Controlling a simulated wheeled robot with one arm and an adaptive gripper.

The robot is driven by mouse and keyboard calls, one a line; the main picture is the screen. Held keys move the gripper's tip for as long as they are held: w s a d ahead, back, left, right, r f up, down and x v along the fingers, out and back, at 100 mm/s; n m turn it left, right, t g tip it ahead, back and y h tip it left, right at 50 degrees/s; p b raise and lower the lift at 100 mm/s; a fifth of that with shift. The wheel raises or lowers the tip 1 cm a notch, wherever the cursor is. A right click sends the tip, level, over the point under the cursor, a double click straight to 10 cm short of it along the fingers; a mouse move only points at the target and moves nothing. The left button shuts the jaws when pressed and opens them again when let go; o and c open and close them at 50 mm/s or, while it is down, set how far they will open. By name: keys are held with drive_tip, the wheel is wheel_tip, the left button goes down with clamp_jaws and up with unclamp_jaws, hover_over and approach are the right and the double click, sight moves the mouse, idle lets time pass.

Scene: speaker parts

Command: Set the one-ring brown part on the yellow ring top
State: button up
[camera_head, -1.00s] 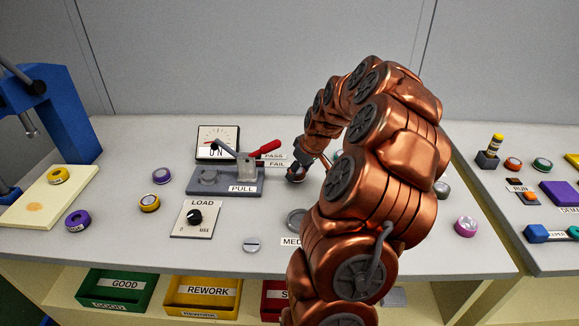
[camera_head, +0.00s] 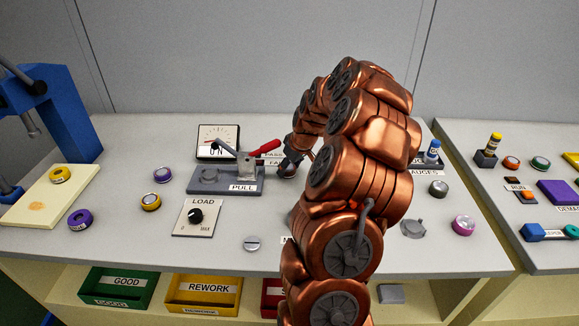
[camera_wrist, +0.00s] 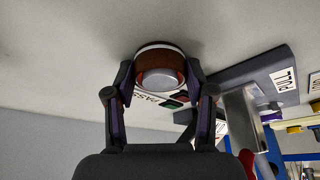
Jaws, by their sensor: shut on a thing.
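My gripper (camera_wrist: 160,95) is shut on a brown round part (camera_wrist: 160,62) with a pale ring around its edge, in the wrist view. In the head view, the gripper (camera_head: 291,165) is small and partly hidden at the end of my arm, just right of the red-handled clamp. Whether the part touches the table is hard to tell. A yellow-topped round part (camera_head: 150,201) stands on the table left of the LOAD dial. Another yellow ring-shaped part (camera_head: 59,174) sits on the cream board at the left. I cannot tell which one is the yellow ring top.
The clamp (camera_head: 236,160) with its red handle and the PULL base lies close left of my gripper. The LOAD dial plate (camera_head: 197,217) is in front of it. Purple parts (camera_head: 79,219) and (camera_head: 162,174) stand at the left.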

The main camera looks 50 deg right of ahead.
drive_tip(key=o, duration=1.5)
drive_tip(key=shift+c, duration=0.2)
drive_tip(key=b+v, duration=0.1)
drive_tip(key=v, duration=1.1)
drive_tip(key=shift+b, duration=0.4)
